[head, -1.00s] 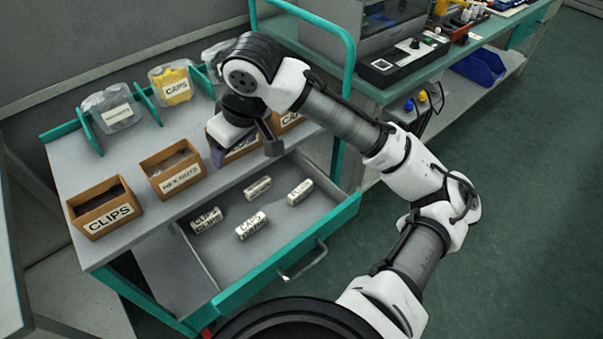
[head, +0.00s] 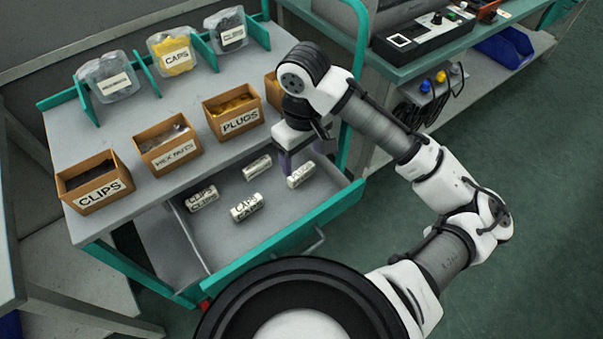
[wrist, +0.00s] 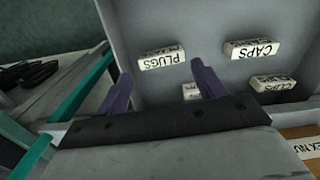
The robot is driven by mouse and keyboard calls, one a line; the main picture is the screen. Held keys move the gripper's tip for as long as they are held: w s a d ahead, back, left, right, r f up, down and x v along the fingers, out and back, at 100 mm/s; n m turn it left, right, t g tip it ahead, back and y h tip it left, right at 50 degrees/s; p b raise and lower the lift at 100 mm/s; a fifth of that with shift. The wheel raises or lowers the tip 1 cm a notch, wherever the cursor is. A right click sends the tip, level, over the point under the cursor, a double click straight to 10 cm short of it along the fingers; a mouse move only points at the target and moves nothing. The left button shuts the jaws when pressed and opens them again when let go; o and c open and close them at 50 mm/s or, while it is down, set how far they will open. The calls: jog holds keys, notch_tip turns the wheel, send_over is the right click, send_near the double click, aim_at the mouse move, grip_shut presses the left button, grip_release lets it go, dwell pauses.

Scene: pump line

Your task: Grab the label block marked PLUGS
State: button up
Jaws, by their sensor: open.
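The PLUGS label block (wrist: 162,60) is white with dark letters and lies in the open drawer; its lettering is upside down in the wrist view. In the head view I take it to be the right-hand block (head: 300,176), just below my gripper (head: 301,162). My gripper, with its purple fingers, is open and empty above the drawer. In the wrist view the PLUGS block lies beyond and between the fingertips (wrist: 160,70), apart from them. A CAPS block (head: 246,207), a CLIPS block (head: 202,198) and another block (head: 257,167), label unreadable, lie nearby.
Boxes labelled CLIPS (head: 94,184), HEX NUTS (head: 168,144) and PLUGS (head: 233,111) stand along the cart top, with another partly hidden behind my arm. A teal cart handle (head: 358,80) rises behind my arm.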

aim_at(302, 171)
jog(key=shift+a+f, duration=0.1)
jog(key=shift+f, duration=2.6)
jog(key=c, duration=0.6)
